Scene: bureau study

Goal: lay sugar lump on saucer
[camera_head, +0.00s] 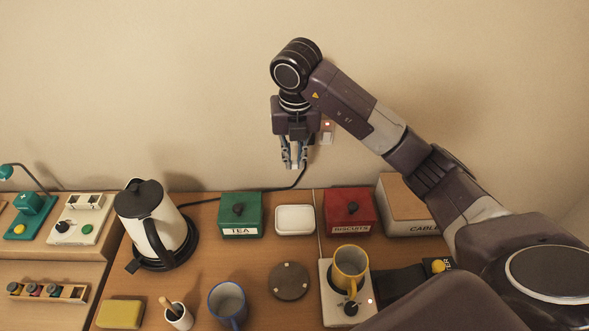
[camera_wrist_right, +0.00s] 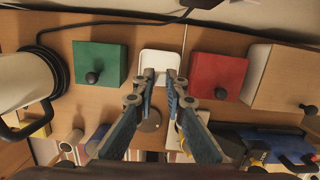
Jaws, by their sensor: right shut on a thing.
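My right gripper (camera_head: 294,164) hangs fingers down in the air, well above the back of the desk. In the right wrist view its fingertips (camera_wrist_right: 160,78) are close together. A small pale bit (camera_head: 294,150) shows between the fingers in the head view, consistent with a held sugar lump; its outline is hard to make out. A shallow white dish (camera_head: 295,220), the most saucer-like thing, lies flat below the gripper. In the right wrist view the white dish (camera_wrist_right: 160,63) shows behind the fingertips, and no lump stands out against it. My left gripper is not in view.
A green TEA box (camera_head: 240,216) and red BISCUITS box (camera_head: 350,212) flank the dish closely. In front are a round brown disc (camera_head: 289,282), a blue mug (camera_head: 227,303) and a yellow mug (camera_head: 349,266). A kettle (camera_head: 152,222) stands left. The wall is behind.

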